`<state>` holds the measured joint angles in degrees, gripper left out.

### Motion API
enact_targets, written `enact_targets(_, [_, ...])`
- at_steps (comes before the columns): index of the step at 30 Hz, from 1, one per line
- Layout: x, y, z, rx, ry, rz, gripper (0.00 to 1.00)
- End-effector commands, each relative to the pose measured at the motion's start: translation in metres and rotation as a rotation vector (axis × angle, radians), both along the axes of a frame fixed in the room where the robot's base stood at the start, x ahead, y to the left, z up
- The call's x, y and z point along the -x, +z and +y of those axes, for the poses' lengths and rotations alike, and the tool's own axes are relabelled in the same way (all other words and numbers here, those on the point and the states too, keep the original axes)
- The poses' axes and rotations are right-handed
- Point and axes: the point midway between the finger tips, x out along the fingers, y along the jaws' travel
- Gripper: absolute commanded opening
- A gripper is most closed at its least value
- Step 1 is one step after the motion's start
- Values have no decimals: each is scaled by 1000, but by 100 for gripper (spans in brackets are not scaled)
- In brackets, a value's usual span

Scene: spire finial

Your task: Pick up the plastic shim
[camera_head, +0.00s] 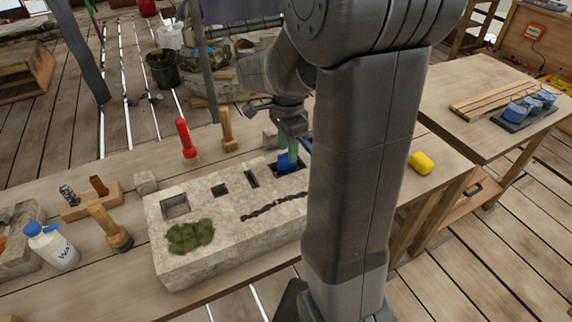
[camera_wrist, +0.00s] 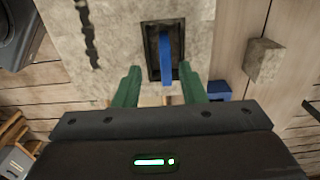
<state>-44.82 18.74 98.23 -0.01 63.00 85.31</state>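A thin blue piece, which looks like the plastic shim (camera_wrist: 166,58), stands in a rectangular dark slot in the pale stone block (camera_wrist: 115,45). In the head view the blue shim (camera_head: 285,168) shows at the block's far right end (camera_head: 215,240), just below my gripper (camera_head: 291,152). In the wrist view my gripper (camera_wrist: 160,72) has its two green fingers apart, one on each side of the shim's line, with nothing held between them. Whether the fingers reach down beside the shim or hover above it is hard to tell. My arm hides the block's right edge.
Another blue item (camera_wrist: 219,90) lies to the right of the fingers. The block has other recesses, a dark crack and a moss patch (camera_head: 190,236).

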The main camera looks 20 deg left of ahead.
Motion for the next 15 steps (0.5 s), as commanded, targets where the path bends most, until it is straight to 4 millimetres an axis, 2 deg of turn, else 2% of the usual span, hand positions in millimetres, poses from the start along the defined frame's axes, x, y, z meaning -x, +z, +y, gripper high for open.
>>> enact_targets(7, [1, -35, 5, 2, 1, 2, 37])
enact_targets(15, [0, -41, 6, 0, 0, 0, 37])
